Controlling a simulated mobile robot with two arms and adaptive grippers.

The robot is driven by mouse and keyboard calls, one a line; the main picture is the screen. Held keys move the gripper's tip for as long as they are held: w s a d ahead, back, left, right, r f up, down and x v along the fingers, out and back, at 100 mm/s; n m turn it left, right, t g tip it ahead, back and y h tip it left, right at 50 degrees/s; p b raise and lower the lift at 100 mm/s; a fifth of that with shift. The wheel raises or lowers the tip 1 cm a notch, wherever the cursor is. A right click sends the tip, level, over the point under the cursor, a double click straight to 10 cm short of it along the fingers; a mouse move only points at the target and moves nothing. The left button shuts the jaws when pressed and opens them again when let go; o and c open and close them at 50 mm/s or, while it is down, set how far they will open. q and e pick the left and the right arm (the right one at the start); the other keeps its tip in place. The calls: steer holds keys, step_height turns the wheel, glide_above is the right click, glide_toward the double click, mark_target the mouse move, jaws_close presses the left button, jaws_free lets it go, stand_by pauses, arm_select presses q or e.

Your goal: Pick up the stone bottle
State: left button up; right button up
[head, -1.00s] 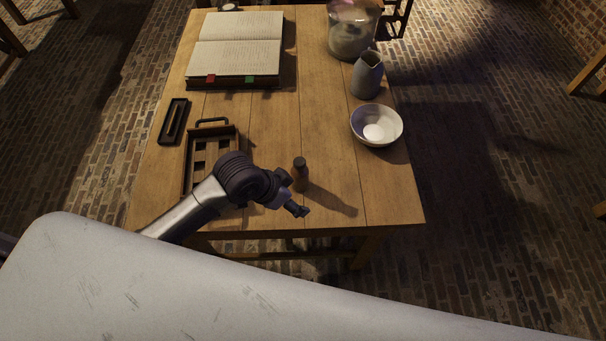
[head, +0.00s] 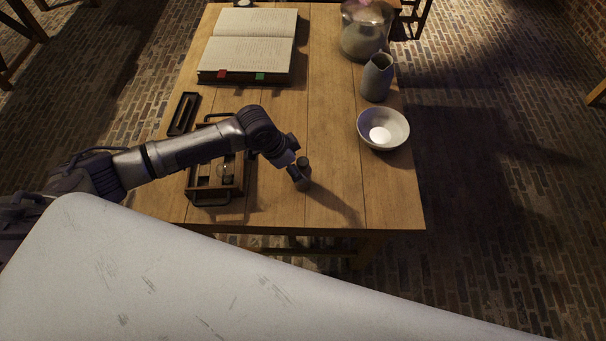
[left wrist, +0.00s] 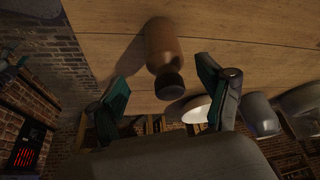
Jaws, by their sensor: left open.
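The stone bottle (head: 304,172) is small and brown with a dark cap. It stands upright near the table's front edge, and my gripper partly covers it in the head view. In the left wrist view the bottle (left wrist: 164,50) shows upside down, its cap toward the gripper, between the two spread fingers. My left gripper (head: 298,174) is open at the bottle; it also shows in the left wrist view (left wrist: 166,98). I cannot tell whether a finger touches the bottle. My right gripper is not in view.
A wooden tray (head: 190,187) with a handle lies left of the bottle, under my left arm. A narrow dark case (head: 176,125), an open book (head: 212,72), a white bowl (head: 398,129), a grey jug (head: 376,82) and a large glass jar (head: 362,42) stand farther back. The middle of the table (head: 325,120) is bare.

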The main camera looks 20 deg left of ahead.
mark_target(303, 171)
arm_select(q)
steer(key=shift+w+p+x, duration=0.15)
steer(key=shift+p+x, duration=0.15)
steer(key=shift+x, duration=1.15)
steer(key=shift+w+p+x, duration=0.15)
steer(key=shift+p+x, duration=0.1)
steer(key=shift+x, duration=1.25)
steer(key=shift+a+r, duration=0.1)
steer(key=shift+c, duration=0.2)
steer(key=c, duration=1.3)
